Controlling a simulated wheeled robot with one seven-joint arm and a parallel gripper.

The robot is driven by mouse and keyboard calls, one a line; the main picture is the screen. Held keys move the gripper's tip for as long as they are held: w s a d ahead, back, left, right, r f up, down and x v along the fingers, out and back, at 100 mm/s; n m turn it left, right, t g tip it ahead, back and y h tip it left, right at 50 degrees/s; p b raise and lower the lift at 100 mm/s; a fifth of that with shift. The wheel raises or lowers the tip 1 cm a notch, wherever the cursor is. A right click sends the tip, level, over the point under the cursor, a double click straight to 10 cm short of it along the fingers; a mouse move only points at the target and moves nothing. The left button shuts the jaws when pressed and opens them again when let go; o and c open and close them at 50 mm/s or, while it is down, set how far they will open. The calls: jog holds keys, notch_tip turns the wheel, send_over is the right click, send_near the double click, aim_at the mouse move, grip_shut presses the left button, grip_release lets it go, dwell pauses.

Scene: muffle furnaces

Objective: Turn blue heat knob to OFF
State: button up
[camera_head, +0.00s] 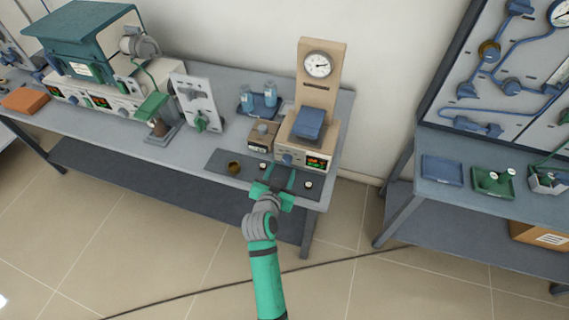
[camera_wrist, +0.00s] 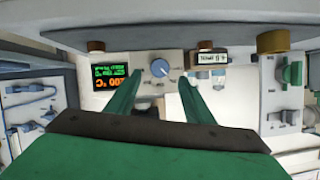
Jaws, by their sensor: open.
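The blue heat knob (camera_wrist: 160,67) sits on the pale front panel of the beige bench unit, beside a lit display (camera_wrist: 109,75) that appears upside down in the wrist view. The knob also shows small in the head view (camera_head: 287,158), left of the display. My gripper (camera_head: 280,176) is in front of this panel, its two green fingers pointing at it. In the wrist view the open fingers (camera_wrist: 158,82) lie on either side of the knob, with gaps on both sides. Contact with the knob is not visible. The knob's pointer setting is too small to read.
The unit's beige column carries a round gauge (camera_head: 318,64) above a blue block (camera_head: 309,123).

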aim_at(286, 162)
jog(key=x, duration=0.5)
jog(key=shift+w+d+f, duration=0.1)
jog(key=shift+w+f, duration=0.05)
jog(key=shift+w, duration=0.15)
